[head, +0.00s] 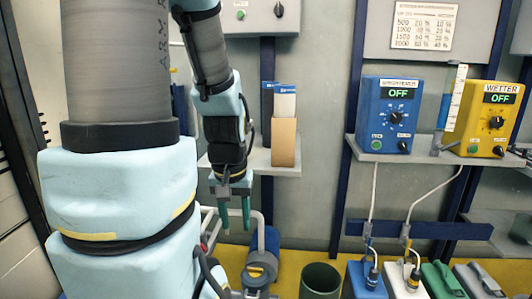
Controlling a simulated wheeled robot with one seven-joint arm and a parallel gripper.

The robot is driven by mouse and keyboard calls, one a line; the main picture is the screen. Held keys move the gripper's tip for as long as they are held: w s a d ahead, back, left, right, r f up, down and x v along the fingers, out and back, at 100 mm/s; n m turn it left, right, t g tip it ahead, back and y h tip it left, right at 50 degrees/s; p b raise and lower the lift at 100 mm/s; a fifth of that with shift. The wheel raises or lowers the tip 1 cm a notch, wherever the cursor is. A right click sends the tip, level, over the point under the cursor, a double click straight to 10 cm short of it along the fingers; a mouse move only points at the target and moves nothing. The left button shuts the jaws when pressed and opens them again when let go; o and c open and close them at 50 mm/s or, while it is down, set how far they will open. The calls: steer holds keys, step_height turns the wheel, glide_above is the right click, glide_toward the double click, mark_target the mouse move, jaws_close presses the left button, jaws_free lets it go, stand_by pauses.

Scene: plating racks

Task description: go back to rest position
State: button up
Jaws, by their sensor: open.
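My arm, in light blue and grey covers, fills the left of the head view. My gripper (235,212) hangs from its end, pointing down, with two greenish fingers apart and nothing seen between them. It is in front of the grey wall, left of a small shelf's cardboard holder and above the blue cylindrical pump (262,256). The gap between the fingers is small in this view.
A shelf (262,168) holds a cardboard holder (284,142). At right, a blue control box (386,112) and a yellow control box (490,122), both reading OFF, stand on another shelf. Below are a dark green cylinder (320,281) and several coloured canisters with cables.

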step_height(320, 180, up, 16)
steer(key=p, duration=1.4)
steer(key=shift+o, duration=0.2)
steer(key=shift+r, duration=0.1)
